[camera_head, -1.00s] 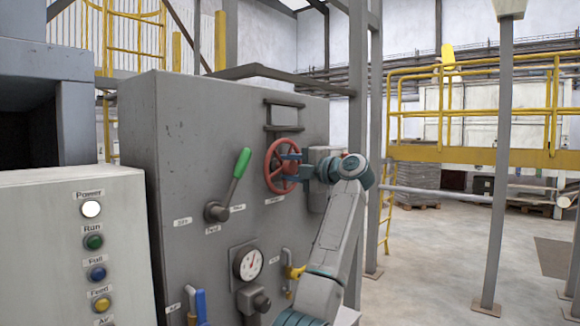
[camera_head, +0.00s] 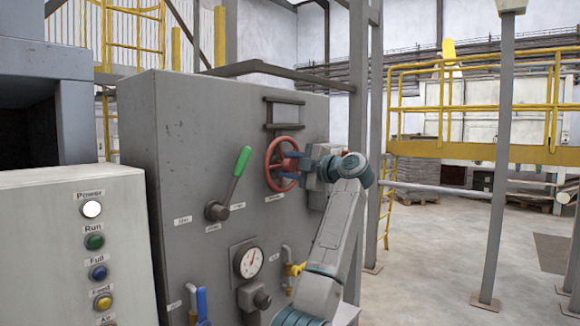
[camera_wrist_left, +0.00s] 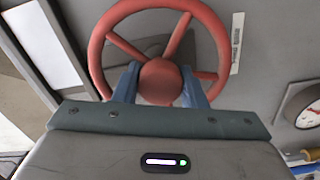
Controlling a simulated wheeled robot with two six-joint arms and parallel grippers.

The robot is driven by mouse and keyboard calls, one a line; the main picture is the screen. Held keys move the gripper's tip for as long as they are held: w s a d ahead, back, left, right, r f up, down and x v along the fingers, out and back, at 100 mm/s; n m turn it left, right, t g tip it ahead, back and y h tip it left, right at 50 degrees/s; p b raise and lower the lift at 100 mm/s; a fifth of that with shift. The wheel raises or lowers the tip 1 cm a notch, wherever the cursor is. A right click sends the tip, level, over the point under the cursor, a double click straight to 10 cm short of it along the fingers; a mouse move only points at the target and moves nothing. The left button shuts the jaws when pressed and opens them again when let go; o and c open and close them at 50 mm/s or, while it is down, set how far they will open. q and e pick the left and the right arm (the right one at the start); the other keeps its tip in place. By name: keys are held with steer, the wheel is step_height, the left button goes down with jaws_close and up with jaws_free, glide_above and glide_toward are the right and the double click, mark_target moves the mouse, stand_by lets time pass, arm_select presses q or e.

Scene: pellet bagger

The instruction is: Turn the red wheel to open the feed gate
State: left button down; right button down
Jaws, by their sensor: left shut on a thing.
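The red wheel (camera_head: 268,166) is mounted upright on the front of the grey machine cabinet, right of the green-handled lever. My left gripper (camera_head: 289,165) is at the wheel, reaching in from its right side. In the left wrist view, the wheel's hub (camera_wrist_left: 160,84) lies between the gripper's two blue fingers, which are shut on it. The spokes and upper rim show there; the lower rim is partly hidden behind the gripper. The feed gate cannot be made out. My right gripper is not in view.
The green-handled lever (camera_head: 240,163) stands left of the wheel. A pressure gauge (camera_head: 249,262) and a yellow valve handle (camera_head: 295,269) are below it. A button panel (camera_head: 95,250) stands at the left. Open floor lies to the right, with a grey post (camera_head: 498,170).

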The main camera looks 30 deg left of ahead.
arm_select(q)
steer(key=c, duration=0.9)
jaws_free()
steer(key=shift+w, duration=0.1)
steer(key=shift+d+f+b, duration=0.2)
steer(key=shift+d+b, duration=0.2)
steer(key=shift+d, duration=0.2)
steer(key=d+b, duration=0.3)
steer(key=d, duration=0.6)
steer(key=shift+s+d+r, duration=0.15)
steer(key=shift+s+d, duration=0.2)
steer(key=shift+s, duration=0.1)
